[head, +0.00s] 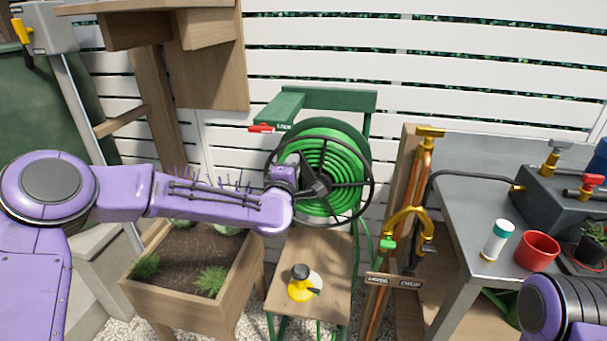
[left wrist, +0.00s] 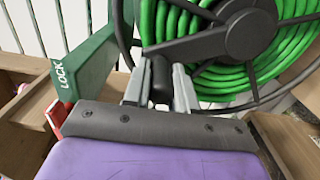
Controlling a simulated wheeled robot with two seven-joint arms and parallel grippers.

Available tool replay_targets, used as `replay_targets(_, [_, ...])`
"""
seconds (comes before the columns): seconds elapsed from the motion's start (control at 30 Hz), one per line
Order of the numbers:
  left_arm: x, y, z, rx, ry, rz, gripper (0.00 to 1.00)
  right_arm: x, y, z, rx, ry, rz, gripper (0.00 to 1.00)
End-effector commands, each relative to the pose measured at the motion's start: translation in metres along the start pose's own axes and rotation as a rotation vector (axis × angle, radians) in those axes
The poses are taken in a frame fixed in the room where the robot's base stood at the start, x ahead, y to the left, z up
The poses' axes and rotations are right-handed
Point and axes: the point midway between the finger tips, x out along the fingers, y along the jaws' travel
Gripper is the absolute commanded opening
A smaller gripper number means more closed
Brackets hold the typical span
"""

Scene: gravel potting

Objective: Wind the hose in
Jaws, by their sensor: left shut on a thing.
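The hose reel (head: 355,160) stands against the white fence, with green hose (head: 330,150) coiled between its black spoked flanges. A length of green hose (head: 366,250) hangs below the reel on the right. My left gripper (head: 290,175) is at the reel's front. In the left wrist view, its fingers (left wrist: 160,85) are shut on the dark crank handle (left wrist: 160,75), beside the reel hub (left wrist: 250,35). A red lock lever (head: 262,128) sits on the green frame (head: 284,106), marked LOCK. My right gripper is out of view; only part of that arm shows at lower right.
A yellow and black nozzle-like item (head: 300,283) stands on the wooden shelf (head: 335,265) below the reel. A planter box (head: 190,300) is at left. A post with brass tap and copper pipes (head: 410,200) and a grey bench (head: 460,215) are at right.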

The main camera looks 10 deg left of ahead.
Motion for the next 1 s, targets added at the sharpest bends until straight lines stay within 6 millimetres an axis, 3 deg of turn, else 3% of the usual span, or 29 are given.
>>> replay_targets(0.1, [0.000, -0.013, -0.012, -0.104, 0.003, -0.002, 0.00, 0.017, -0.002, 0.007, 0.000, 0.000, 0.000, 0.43])
replay_targets(0.4, [0.000, -0.026, -0.029, -0.320, -0.001, -0.003, 0.00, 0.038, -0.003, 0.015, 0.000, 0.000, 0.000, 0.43])
replay_targets(1.0, [0.000, -0.036, -0.038, -0.319, -0.002, -0.005, 0.00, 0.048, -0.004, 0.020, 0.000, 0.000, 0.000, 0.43])
